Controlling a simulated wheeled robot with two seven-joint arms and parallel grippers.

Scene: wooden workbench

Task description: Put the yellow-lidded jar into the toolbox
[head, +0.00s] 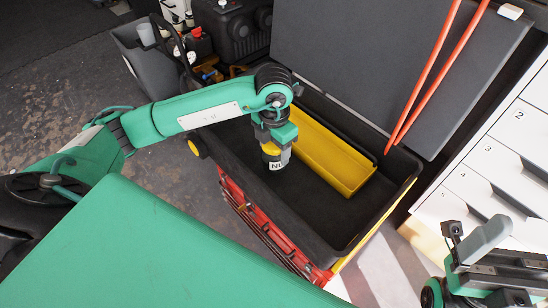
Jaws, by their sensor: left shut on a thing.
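The jar (273,159), with a yellow band and a dark label with white letters, is in my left gripper (272,145). The gripper points down and is shut on it over the toolbox. The black toolbox (320,248) stands open in the middle, with red on its front side and a yellow edge at the right. Whether the jar touches the toolbox floor I cannot tell. My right gripper (490,255) is at the bottom right, away from the toolbox, and its jaws do not show clearly.
A long yellow tray (340,160) lies along the far side inside the toolbox. The toolbox's dark lid (350,60) stands up behind, with red straps (432,75) across it. White numbered drawers (485,170) stand at the right. The toolbox floor (310,195) right of the jar is clear.

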